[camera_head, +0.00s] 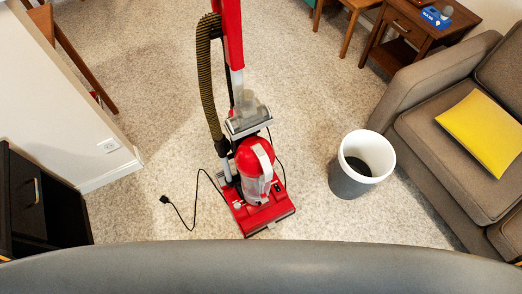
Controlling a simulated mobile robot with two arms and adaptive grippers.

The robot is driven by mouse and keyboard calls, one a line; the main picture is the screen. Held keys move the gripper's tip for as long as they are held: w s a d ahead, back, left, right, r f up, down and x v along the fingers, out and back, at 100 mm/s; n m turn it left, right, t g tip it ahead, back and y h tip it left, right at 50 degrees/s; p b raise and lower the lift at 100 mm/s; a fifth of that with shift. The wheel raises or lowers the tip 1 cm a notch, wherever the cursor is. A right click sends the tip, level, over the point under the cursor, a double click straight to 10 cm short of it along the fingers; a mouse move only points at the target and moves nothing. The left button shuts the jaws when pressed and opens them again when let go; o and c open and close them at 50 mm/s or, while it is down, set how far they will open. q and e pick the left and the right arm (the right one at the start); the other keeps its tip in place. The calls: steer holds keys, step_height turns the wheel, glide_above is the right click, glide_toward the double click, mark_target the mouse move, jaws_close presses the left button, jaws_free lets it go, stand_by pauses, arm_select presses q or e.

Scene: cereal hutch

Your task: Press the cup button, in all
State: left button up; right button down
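A red upright vacuum cleaner (265,214) stands on the carpet in the middle of the view. Its red handle (230,30) rises out of the top of the picture, and a ribbed black and yellow hose (205,80) runs down its left side. The clear cup (257,186), with a red upper part, sits at the front of the body above the red floor head. I cannot make out the cup button at this size. Neither of my grippers is in view.
A black cord with a plug (165,199) lies left of the vacuum. A grey bin with a white rim (351,165) stands to its right. Beyond are a grey sofa (440,120) with a yellow cushion (485,130) and a wooden side table (405,28). A black cabinet (28,205) is at left.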

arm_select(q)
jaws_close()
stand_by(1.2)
